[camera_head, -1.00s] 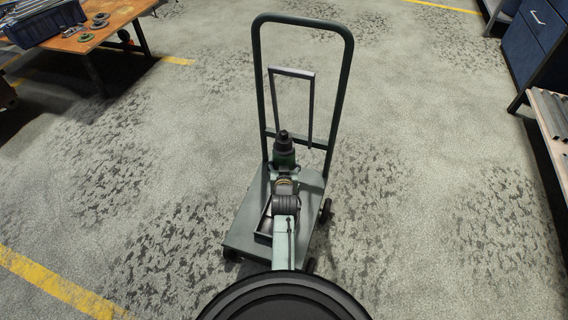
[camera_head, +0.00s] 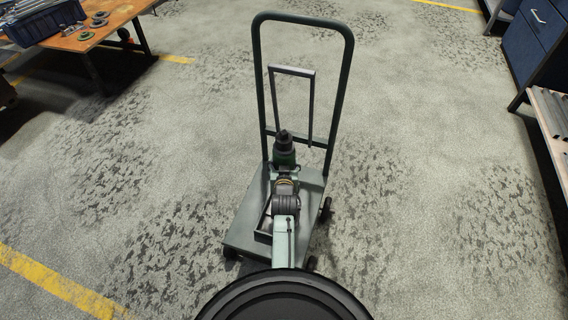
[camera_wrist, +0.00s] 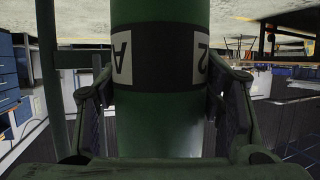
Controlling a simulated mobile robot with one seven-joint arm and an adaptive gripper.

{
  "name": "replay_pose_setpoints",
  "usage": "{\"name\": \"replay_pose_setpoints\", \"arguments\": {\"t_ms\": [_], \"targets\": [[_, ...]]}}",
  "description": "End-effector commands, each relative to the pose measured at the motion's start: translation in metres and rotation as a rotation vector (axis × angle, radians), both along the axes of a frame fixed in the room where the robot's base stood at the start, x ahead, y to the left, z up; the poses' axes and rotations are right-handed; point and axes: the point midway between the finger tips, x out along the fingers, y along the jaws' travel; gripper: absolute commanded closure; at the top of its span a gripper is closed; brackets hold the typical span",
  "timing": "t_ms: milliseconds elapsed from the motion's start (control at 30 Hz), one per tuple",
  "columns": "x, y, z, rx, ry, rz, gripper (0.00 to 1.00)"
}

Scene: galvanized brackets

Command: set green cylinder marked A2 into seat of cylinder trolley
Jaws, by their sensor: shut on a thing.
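The green cylinder (camera_head: 285,158) with a dark cap stands upright over the cylinder trolley (camera_head: 243,233), in front of its inner frame. In the wrist view the green cylinder (camera_wrist: 160,132) fills the middle, with a dark band and white labels reading A and 2. My gripper (camera_wrist: 160,108) has a finger on each side of the cylinder and is shut on it. In the head view my arm hides the gripper and the cylinder's lower part. The seat is mostly hidden, so I cannot tell whether the cylinder's base touches it.
A wooden table (camera_head: 95,38) with a blue crate (camera_head: 42,20) and metal rings stands at the upper left. Blue cabinets (camera_head: 535,40) and a shelf with metal pieces (camera_head: 553,115) stand at the right. The floor around the trolley is clear.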

Motion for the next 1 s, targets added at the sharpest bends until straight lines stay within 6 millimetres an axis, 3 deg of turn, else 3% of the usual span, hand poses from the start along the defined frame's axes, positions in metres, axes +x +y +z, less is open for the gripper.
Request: {"name": "replay_pose_setpoints", "arguments": {"t_ms": [33,367,1000], "targets": [[0.002,0.000,0.007,-0.001,-0.013,0.000,1.00],[0.002,0.000,0.005,-0.001,-0.013,0.000,1.00],[0.002,0.000,-0.012,-0.001,-0.013,0.000,1.00]]}}
